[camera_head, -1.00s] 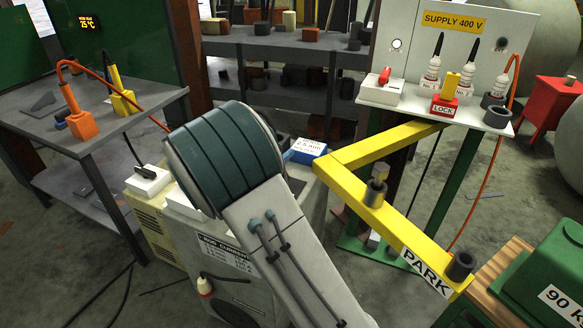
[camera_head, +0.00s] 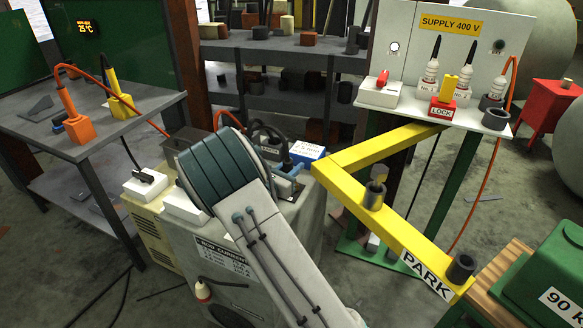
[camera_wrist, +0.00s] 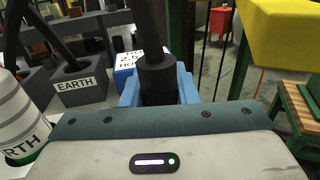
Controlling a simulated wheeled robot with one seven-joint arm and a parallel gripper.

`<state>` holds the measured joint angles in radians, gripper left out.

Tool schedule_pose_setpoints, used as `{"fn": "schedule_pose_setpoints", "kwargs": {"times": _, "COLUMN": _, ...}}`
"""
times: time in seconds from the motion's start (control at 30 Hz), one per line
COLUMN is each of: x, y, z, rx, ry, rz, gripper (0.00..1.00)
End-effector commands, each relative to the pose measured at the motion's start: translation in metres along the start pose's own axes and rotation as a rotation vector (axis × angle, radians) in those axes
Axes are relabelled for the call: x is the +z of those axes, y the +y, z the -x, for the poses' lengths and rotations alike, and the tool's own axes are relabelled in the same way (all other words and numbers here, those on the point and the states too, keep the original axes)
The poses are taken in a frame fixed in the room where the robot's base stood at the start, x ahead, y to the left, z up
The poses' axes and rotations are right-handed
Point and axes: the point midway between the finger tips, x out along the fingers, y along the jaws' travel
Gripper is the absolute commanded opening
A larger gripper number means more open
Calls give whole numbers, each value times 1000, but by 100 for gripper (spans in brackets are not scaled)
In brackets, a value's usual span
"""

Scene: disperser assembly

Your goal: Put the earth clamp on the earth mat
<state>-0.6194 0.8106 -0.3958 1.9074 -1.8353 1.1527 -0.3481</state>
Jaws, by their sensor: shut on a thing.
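My gripper (camera_head: 287,183) is above the top of the grey and cream machine (camera_head: 205,230), partly hidden by my arm. In the wrist view its blue fingers are shut on a dark, round, plug-like piece (camera_wrist: 158,75) with a thick collar, standing upright. A black cable or handle (camera_head: 285,145) rises there in the head view. I cannot tell whether the held piece is the earth clamp. Left of it in the wrist view is a dark block labelled EARTH (camera_wrist: 80,85), with a black stem rising from it. I cannot make out the earth mat.
A yellow bar marked PARK (camera_head: 400,225) with dark cups runs close on the right. Behind it stands a SUPPLY 400 V panel (camera_head: 470,45). A table (camera_head: 140,125) at left carries an orange piece (camera_head: 80,127) and a yellow piece (camera_head: 120,105). A blue-and-white box (camera_head: 305,151) is behind my gripper.

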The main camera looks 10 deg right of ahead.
Motion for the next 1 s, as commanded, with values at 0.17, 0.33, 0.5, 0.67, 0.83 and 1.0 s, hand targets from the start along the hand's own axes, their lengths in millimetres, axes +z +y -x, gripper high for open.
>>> {"fn": "schedule_pose_setpoints", "kwargs": {"times": 0.17, "x": -1, "y": 0, "z": 0, "rx": 0, "ry": -3, "rz": -1, "gripper": 0}}
{"fn": "schedule_pose_setpoints", "kwargs": {"times": 0.33, "x": -2, "y": 0, "z": 0, "rx": 0, "ry": 0, "rz": 0, "gripper": 49}}
{"fn": "schedule_pose_setpoints", "kwargs": {"times": 0.5, "x": -2, "y": 0, "z": 0, "rx": 0, "ry": 0, "rz": 0, "gripper": 49}}
{"fn": "schedule_pose_setpoints", "kwargs": {"times": 0.67, "x": 1, "y": 0, "z": 2, "rx": 1, "ry": 0, "rz": 0, "gripper": 49}}
{"fn": "schedule_pose_setpoints", "kwargs": {"times": 0.83, "x": 0, "y": 1, "z": 31, "rx": 5, "ry": 2, "rz": 0, "gripper": 49}}
{"fn": "schedule_pose_setpoints", "kwargs": {"times": 1.0, "x": 1, "y": 1, "z": 69, "rx": 4, "ry": 1, "rz": 0, "gripper": 49}}
